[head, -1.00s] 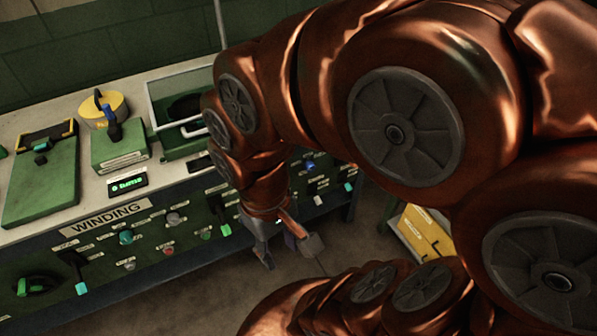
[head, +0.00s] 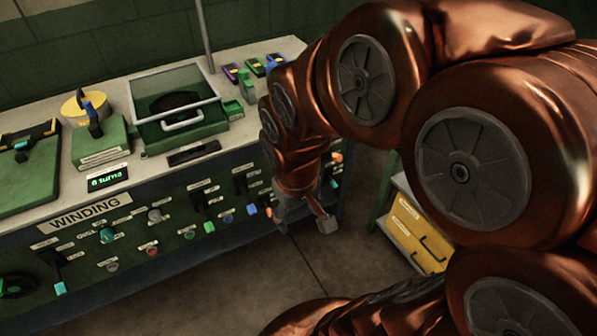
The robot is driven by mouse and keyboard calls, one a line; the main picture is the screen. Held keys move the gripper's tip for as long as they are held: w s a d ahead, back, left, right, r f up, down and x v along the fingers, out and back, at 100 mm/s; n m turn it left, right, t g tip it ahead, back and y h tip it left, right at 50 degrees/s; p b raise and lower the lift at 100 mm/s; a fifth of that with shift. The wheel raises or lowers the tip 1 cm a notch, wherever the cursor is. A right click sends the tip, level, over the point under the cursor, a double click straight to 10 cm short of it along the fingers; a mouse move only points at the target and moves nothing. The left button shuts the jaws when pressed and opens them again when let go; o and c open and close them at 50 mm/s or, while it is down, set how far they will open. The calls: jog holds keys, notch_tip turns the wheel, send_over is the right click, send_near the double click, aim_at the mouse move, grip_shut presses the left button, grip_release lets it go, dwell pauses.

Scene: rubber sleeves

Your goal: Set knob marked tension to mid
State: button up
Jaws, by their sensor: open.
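My gripper (head: 306,222) is open and empty, in front of the right part of the green panel (head: 180,240) under the worktop. The panel carries several knobs, levers and buttons with small white labels. The label print is too small to read, so I cannot tell which knob is marked tension. My arm and gripper hide part of the panel's right end.
On the worktop (head: 60,185) stand a green box with a lidded window (head: 175,95), a yellow round part (head: 75,107) and a lit display (head: 107,178). A cabinet with yellow drawers (head: 420,232) stands at the right. The floor before the panel is clear.

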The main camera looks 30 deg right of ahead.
jog(key=w+d+f+t+b, duration=0.6)
jog(key=w+d+f+b, duration=0.2)
jog(key=w+f+b, duration=0.15)
jog(key=w+d+f+m+t+b, duration=0.1)
jog(key=w+d+f+t+b, duration=0.4)
jog(key=w+d+f+b, duration=0.4)
jog(key=w+d+f+t+b, duration=0.65)
jog(key=w+f, duration=0.45)
jog(key=f, duration=0.2)
jog(key=w, duration=0.7)
jog(key=shift+a+r+h+b, duration=0.2)
jog(key=shift+h+b, duration=0.2)
jog(key=shift+b, duration=0.05)
jog(key=c, duration=1.1)
jog(key=shift+c, duration=0.2)
